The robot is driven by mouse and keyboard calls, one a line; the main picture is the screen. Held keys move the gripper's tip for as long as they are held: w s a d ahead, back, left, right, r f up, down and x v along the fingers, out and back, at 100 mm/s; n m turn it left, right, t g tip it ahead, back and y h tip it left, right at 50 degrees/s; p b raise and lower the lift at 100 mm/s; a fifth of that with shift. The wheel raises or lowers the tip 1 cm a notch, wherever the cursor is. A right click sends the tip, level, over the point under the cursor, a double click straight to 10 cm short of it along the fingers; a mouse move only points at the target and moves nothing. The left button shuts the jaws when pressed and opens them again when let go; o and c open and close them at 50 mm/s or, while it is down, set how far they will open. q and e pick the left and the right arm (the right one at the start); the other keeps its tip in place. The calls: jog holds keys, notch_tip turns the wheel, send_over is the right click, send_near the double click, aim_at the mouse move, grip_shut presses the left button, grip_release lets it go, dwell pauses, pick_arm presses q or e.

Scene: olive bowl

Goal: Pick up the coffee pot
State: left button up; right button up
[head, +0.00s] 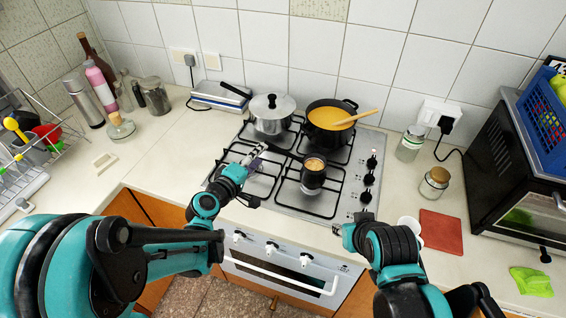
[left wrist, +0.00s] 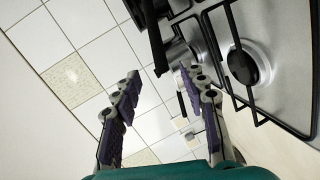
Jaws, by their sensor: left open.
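The coffee pot (head: 313,179) is a small dark pot with a light brown top, upright on the front right burner of the hob. Its long dark handle points left and back toward my left gripper. My left gripper (head: 258,174) is open and empty over the front left of the hob, left of the pot and apart from its body. In the left wrist view its two fingers (left wrist: 160,98) stand wide apart with nothing between them; the coffee pot cannot be made out clearly there. My right gripper (head: 344,236) is by the hob's front right edge; its fingers are unclear.
A lidded silver pot (head: 271,116) and a black pot of orange soup (head: 329,126) with a wooden spoon stand on the back burners. Two jars (head: 434,182) stand right of the hob, near a red mat (head: 441,232).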

aim_at(270, 149)
pick_arm(q)
jog(key=x, duration=0.3)
jog(key=shift+s+d+b, duration=0.2)
jog(key=shift+b, duration=0.1)
jog(key=b+x, duration=0.1)
jog(key=x, duration=0.4)
jog(key=shift+s+f, duration=0.1)
grip_shut()
